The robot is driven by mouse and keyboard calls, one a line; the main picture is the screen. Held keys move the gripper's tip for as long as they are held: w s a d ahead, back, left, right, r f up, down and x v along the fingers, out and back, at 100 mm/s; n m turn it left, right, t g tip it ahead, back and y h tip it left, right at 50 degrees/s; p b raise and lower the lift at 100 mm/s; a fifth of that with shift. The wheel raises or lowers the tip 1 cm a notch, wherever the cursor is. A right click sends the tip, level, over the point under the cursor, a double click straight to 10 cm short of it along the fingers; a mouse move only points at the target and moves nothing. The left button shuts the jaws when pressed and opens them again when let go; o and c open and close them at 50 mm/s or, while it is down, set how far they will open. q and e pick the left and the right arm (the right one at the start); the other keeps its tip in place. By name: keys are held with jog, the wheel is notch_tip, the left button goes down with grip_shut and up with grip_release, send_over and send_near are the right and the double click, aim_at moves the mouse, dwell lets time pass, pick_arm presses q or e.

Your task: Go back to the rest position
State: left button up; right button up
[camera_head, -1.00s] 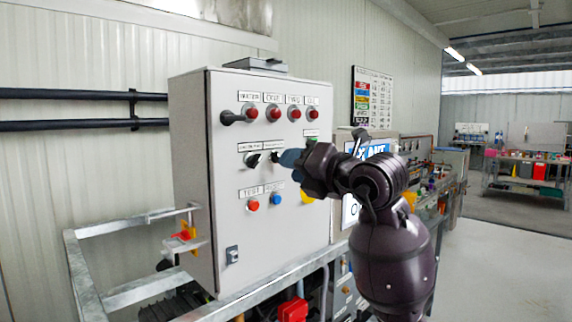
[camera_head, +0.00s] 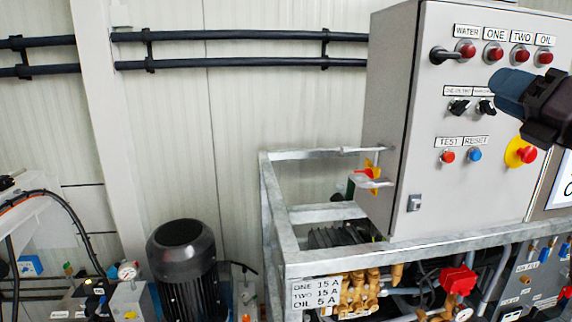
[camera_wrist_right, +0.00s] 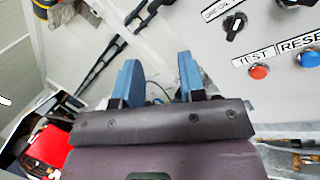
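My right gripper (camera_head: 508,88) is at the right edge of the head view, in front of the grey control cabinet (camera_head: 388,120). Its blue fingers also show in the right wrist view (camera_wrist_right: 160,82). They stand apart with nothing between them, so the gripper is open and empty. In the wrist view the cabinet face is off to the right, and the fingers touch none of its knobs or buttons. The two black selector switches (camera_head: 472,107) and the red and blue buttons (camera_head: 461,155) are visible. My left gripper is not in view.
A galvanised frame (camera_head: 335,214) carries the cabinet. A yellow and red emergency stop (camera_head: 521,153) is on the cabinet face. A black motor (camera_head: 183,265) stands at lower left, with dark pipes (camera_head: 240,37) along the wall. Brass valves (camera_head: 358,293) sit below the frame rail.

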jog(key=s+a+n+g+y, duration=0.1)
jog(key=a+n+g+y, duration=0.4)
jog(key=y, duration=0.7)
jog(key=w+d+f+m+t+h, duration=0.25)
jog(key=f+m+t+h, duration=0.45)
jog(key=m, duration=0.5)
jog(key=w+d+f+m+t+h, duration=0.2)
jog(key=w+f+m+t+h, duration=0.2)
jog(key=f+m+h, duration=0.7)
notch_tip(320, 180, down, 20)
jog(key=s+m+g+h, duration=0.1)
jog(key=m+g+h, duration=0.2)
jog(key=m+g, duration=0.45)
jog(key=s+a+f+m+g+y, duration=0.1)
jog(key=s+a+f+m+g, duration=0.15)
jog(key=s+f, duration=0.45)
jog(key=s+a+f+m+g, duration=0.1)
jog(key=s+a+f+m, duration=0.15)
jog(key=f, duration=0.75)
jog(key=s+a+f+m+g, duration=0.2)
jog(key=s+f+g, duration=0.1)
jog(key=s+f, duration=0.7)
jog(key=s, duration=0.4)
